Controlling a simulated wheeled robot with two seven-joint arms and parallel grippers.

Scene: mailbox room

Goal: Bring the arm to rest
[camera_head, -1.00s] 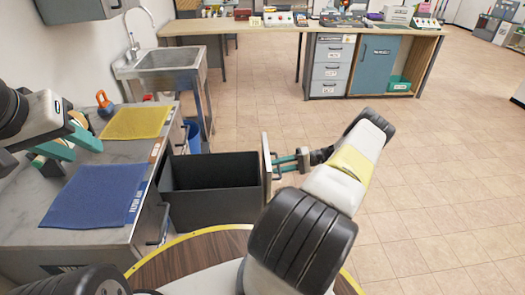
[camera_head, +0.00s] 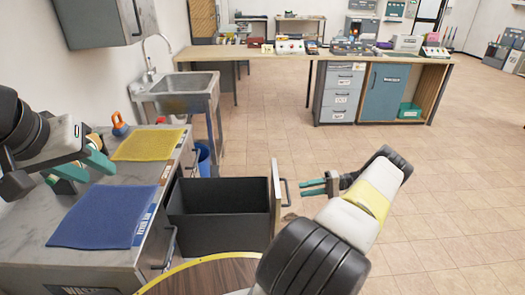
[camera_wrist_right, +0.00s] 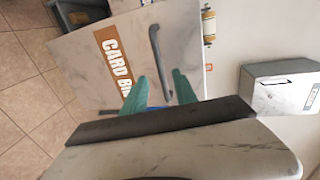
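My right gripper (camera_head: 304,187) is open and empty, with its green fingers parted. It is just right of the bar handle (camera_head: 287,192) on the pulled-out drawer's front (camera_head: 276,197), with a gap between them. In the right wrist view, its fingers (camera_wrist_right: 160,88) point toward the pale front panel (camera_wrist_right: 95,58), marked with an orange label, and its dark handle (camera_wrist_right: 158,58). My left gripper (camera_head: 92,172) is over the left counter, its green fingers apart with nothing seen between them.
The open drawer's dark bin (camera_head: 222,240) looks empty. A blue mat (camera_head: 105,217), a yellow mat (camera_head: 148,145) and an orange-handled object (camera_head: 120,124) are on the counter. A sink (camera_head: 180,85) and a long workbench (camera_head: 270,53) stand behind. Floor at right is clear.

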